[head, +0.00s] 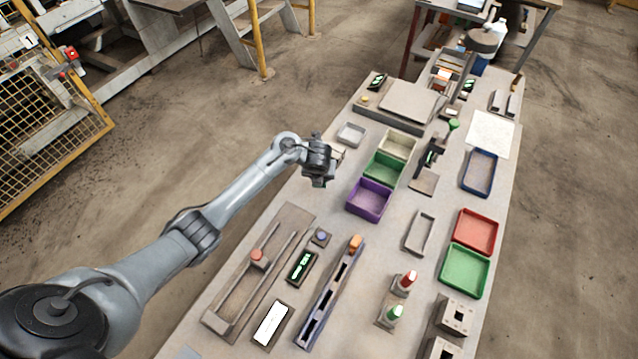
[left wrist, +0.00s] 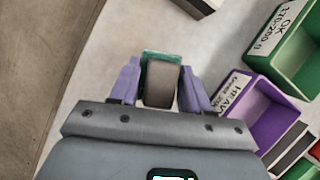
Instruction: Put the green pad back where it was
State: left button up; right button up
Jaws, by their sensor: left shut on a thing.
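My left gripper (head: 320,182) is over the left side of the long table, to the left of the purple bin (head: 368,200). In the left wrist view the purple fingers of the left gripper (left wrist: 160,84) are shut on a small grey-brown block with a green far edge, which looks like the green pad (left wrist: 161,55). The fingers hide its sides, and its underside cannot be seen. In the head view I cannot make out the held thing. My right gripper is not in view.
Behind the purple bin stand a green bin (head: 385,167) and a cream bin (head: 398,144). A small grey tray (head: 351,134) lies behind the gripper. A slotted rail (head: 328,304) and a framed slider (head: 245,280) lie in front. Red and green trays (head: 465,270) stand on the right.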

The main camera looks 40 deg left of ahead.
pick_arm(q)
jog(key=shift+a+f, duration=0.25)
jog(key=shift+a, duration=0.05)
jog(key=shift+f+b, duration=0.65)
jog(key=shift+f, duration=1.25)
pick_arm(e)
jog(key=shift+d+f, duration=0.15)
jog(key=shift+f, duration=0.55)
pick_arm(q)
jog(key=shift+f, duration=0.15)
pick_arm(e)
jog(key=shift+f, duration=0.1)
pick_arm(q)
jog(key=o, duration=1)
